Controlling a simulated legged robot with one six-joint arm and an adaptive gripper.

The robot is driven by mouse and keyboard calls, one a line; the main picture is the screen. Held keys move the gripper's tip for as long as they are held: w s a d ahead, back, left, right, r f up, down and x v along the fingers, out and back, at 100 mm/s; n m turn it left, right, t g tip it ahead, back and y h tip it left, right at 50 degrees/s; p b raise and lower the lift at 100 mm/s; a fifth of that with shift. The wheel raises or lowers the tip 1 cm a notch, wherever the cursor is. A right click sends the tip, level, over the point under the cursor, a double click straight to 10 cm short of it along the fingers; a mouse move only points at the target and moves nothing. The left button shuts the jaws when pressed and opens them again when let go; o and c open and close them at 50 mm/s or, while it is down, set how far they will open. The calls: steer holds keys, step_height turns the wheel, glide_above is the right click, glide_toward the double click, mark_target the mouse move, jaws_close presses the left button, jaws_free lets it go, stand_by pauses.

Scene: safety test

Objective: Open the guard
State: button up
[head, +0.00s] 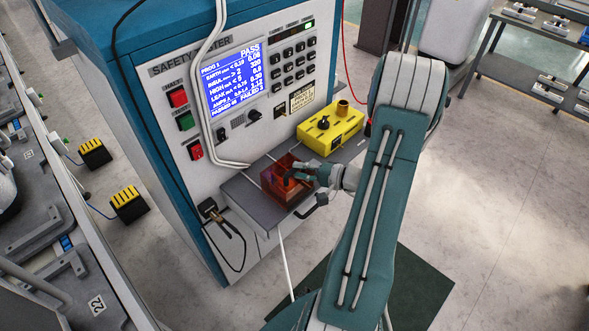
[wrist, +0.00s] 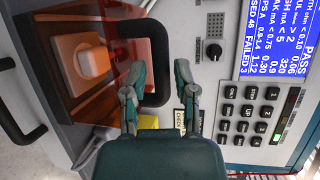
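The guard (head: 279,182) is a see-through red box on the grey shelf at the front of the safety tester. In the wrist view the guard (wrist: 126,32) fills the upper left, with a black bar handle (wrist: 162,72) on its side. A pale block (wrist: 93,60) on an orange-brown base shows inside it. The guard looks closed. My gripper (head: 300,174) is at the guard's upper right side. In the wrist view my gripper (wrist: 160,88) has its fingers apart, with the handle's bar between them. I cannot tell if either finger touches it.
The tester's panel has a lit blue screen (head: 238,82), a keypad and coloured switches. A yellow box (head: 332,128) stands on the shelf just behind the guard. A black handle (head: 312,207) sticks out from the shelf front.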

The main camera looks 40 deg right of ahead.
steer(key=shift+x, duration=1)
steer(key=shift+d+f, duration=0.1)
steer(key=shift+d, duration=0.2)
steer(key=shift+c, duration=1)
jaws_close()
steer(key=shift+w+a, duration=0.15)
steer(key=shift+w, duration=0.1)
steer(key=w+a, duration=0.1)
steer(key=w, duration=0.9)
steer(key=shift+w, duration=0.4)
steer(key=shift+f, duration=0.1)
